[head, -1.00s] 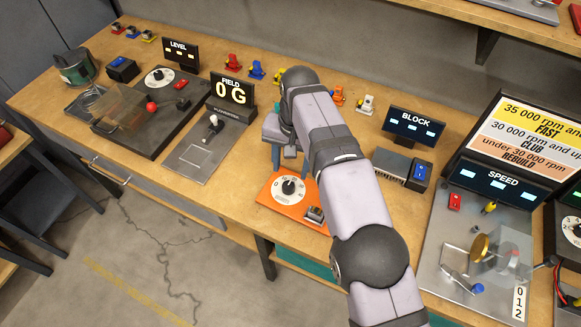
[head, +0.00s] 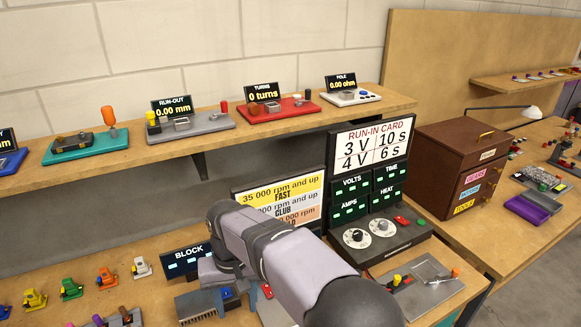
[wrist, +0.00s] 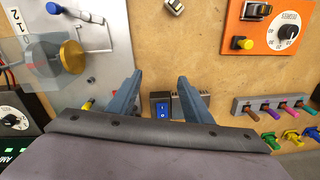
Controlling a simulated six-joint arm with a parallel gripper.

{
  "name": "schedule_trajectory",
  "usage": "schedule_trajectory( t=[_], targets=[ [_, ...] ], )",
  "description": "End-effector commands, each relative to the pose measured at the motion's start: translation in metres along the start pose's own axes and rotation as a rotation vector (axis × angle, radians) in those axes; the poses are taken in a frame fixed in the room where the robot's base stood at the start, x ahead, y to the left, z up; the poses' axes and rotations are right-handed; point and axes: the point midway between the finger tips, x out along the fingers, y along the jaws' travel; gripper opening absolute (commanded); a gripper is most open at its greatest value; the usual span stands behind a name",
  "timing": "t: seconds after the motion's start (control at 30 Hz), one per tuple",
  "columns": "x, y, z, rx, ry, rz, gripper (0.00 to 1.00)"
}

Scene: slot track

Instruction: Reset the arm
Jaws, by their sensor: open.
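My arm reaches over the bench in the head view, its wrist beside the BLOCK display (head: 188,262). My gripper (wrist: 157,85) shows in the wrist view with its two blue-grey fingers spread apart and nothing between them. A blue rocker switch (wrist: 160,107) and a grey finned block (wrist: 192,106) lie beyond the fingers, partly hidden by them and the gripper body. The finned block also shows in the head view (head: 196,306), left of my wrist. In the head view my arm hides most of the fingers and part of the rpm sign (head: 283,191).
An orange dial panel (wrist: 265,28) and a speed stand with a gold disc (wrist: 73,57) flank bare wood in the wrist view. A rack of coloured pegs (wrist: 270,106) is at right. A RUN-IN CARD console (head: 375,190) and a shelf (head: 150,150) stand behind my arm.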

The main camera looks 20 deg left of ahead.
Motion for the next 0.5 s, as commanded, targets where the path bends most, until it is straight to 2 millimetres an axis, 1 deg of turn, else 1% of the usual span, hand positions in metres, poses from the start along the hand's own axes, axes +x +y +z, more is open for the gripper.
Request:
schedule_trajectory(
  t=[0.03, 0.07, 0.1, 0.13, 0.17, 0.2, 0.27, 0.3, 0.37, 0.4, 0.47, 0.5],
  targets=[
    [-0.004, 0.036, 0.004, 0.047, 0.001, 0.003, 0.46],
    [-0.006, 0.055, 0.007, 0.069, 0.003, 0.005, 0.46],
    [-0.008, 0.080, 0.013, 0.098, 0.004, 0.008, 0.46],
    [-0.008, 0.098, 0.018, 0.121, 0.005, 0.009, 0.46],
    [-0.009, 0.115, 0.025, 0.142, 0.005, 0.011, 0.46],
    [-0.010, 0.137, 0.035, 0.171, 0.006, 0.014, 0.46],
    [-0.010, 0.169, 0.053, 0.215, 0.007, 0.017, 0.46],
    [-0.010, 0.188, 0.066, 0.244, 0.008, 0.020, 0.46],
    [-0.009, 0.215, 0.089, 0.288, 0.008, 0.023, 0.46],
    [-0.008, 0.231, 0.106, 0.317, 0.008, 0.025, 0.46],
    [-0.005, 0.253, 0.132, 0.359, 0.008, 0.028, 0.46],
    [-0.003, 0.265, 0.150, 0.388, 0.007, 0.030, 0.46]
  ],
)
